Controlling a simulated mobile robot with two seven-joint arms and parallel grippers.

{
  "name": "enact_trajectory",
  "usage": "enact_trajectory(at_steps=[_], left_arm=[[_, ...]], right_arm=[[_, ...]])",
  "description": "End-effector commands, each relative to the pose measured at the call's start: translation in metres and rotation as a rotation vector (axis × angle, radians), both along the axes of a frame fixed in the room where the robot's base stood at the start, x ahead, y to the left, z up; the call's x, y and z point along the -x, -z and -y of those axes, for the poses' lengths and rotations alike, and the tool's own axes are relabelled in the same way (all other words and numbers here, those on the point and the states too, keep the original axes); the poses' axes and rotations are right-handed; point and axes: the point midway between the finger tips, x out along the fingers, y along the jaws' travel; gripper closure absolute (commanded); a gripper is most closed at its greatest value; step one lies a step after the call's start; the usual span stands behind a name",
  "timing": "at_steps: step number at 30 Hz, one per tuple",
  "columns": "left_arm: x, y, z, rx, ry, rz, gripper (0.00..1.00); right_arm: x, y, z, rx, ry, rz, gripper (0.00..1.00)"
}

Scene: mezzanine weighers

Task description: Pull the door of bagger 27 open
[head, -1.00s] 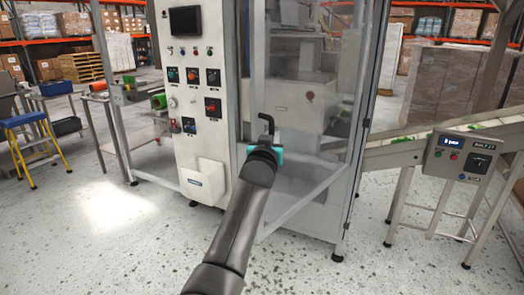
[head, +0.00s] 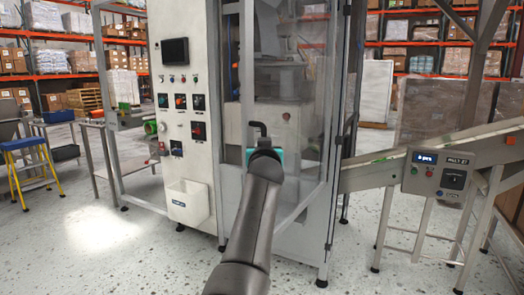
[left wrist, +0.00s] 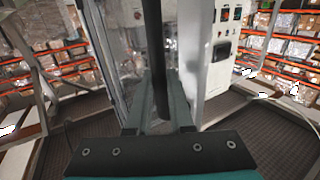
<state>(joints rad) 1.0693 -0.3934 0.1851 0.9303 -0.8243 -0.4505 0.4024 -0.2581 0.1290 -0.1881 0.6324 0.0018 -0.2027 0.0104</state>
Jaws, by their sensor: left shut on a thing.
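The bagger is the tall machine with a clear-panelled door (head: 290,165) in a grey frame. The door stands ajar; its lower edge slants from near left to the posts at right. A black bar handle (head: 257,129) is on the door's left side. My left gripper (head: 258,147) is shut on this handle; the arm hides its lower part. In the left wrist view the dark upright handle (left wrist: 153,50) runs between the fingers of my left gripper (left wrist: 160,118). My right gripper is in neither view.
A white control cabinet (head: 186,130) with knobs and a screen stands left of the door. An inclined conveyor (head: 375,175) with a control box (head: 439,174) is at right. A blue-topped yellow step stool (head: 25,145) is far left. The floor in front is open.

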Motion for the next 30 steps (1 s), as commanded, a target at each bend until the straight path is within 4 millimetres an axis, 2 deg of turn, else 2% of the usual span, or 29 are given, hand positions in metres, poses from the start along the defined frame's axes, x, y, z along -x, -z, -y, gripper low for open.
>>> enact_trajectory(at_steps=[1, 11, 12, 19, 30], left_arm=[[0.0002, -0.0059, 0.0030, 0.000, 0.005, 0.013, 1.00], [0.0002, -0.0070, 0.0032, 0.001, 0.006, 0.014, 1.00], [0.0002, -0.0071, 0.0031, 0.001, 0.005, 0.014, 0.77], [0.0000, -0.0039, 0.0018, 0.000, 0.003, 0.008, 0.51], [-0.0003, -0.0020, -0.0009, 0.000, 0.001, 0.003, 0.50]], right_arm=[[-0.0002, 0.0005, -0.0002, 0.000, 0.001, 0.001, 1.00], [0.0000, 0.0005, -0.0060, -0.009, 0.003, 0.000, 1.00], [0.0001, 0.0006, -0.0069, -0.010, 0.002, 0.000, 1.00], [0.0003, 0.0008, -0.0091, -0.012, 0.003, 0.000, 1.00], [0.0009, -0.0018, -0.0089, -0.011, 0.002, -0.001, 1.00]])
